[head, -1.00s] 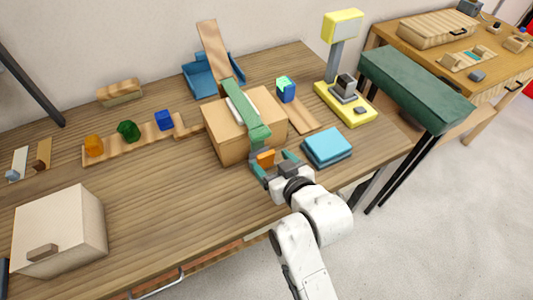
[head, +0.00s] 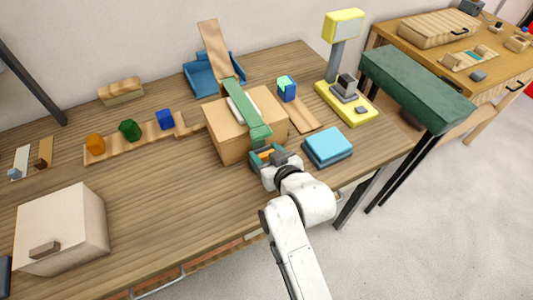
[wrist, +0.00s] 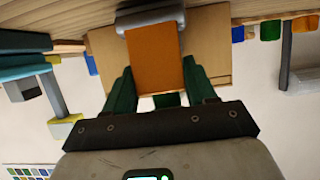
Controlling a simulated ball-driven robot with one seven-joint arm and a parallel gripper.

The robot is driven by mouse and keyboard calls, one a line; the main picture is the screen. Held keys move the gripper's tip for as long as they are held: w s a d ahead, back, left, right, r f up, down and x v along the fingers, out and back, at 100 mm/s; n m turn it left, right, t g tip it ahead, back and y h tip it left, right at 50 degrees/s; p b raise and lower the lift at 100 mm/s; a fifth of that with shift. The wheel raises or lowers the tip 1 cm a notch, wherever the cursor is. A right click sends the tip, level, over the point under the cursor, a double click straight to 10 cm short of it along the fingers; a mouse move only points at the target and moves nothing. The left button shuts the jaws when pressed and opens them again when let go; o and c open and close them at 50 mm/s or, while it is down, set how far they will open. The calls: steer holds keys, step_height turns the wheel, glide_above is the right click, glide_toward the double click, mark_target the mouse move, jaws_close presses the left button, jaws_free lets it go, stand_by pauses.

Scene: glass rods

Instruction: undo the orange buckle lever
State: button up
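The orange buckle lever (head: 266,154) is at the near face of a tan box (head: 235,145), below the end of a green strap (head: 252,117). In the wrist view, the lever (wrist: 155,58) hangs as a flat orange plate from a grey rounded part (wrist: 150,18). My gripper (head: 273,157) is at the lever. In the wrist view its green fingers (wrist: 158,78) lie close against both sides of the lever, with no clear gap, and appear shut on it. Part of the lever is hidden by my gripper in the head view.
A cream box (head: 62,230) is at the left front. The table between is clear.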

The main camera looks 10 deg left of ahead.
steer(key=c, duration=0.5)
steer(key=shift+o, duration=0.2)
steer(key=shift+w+r+p, duration=0.15)
steer(key=shift+r+p, duration=0.05)
steer(key=shift+p, duration=0.45)
steer(key=shift+w+a+f+g+p, duration=0.1)
steer(key=shift+a+g+p, duration=0.05)
steer(key=shift+g+p, duration=0.35)
steer(key=shift+f, duration=0.1)
steer(key=o, duration=1)
steer(key=shift+c, duration=0.2)
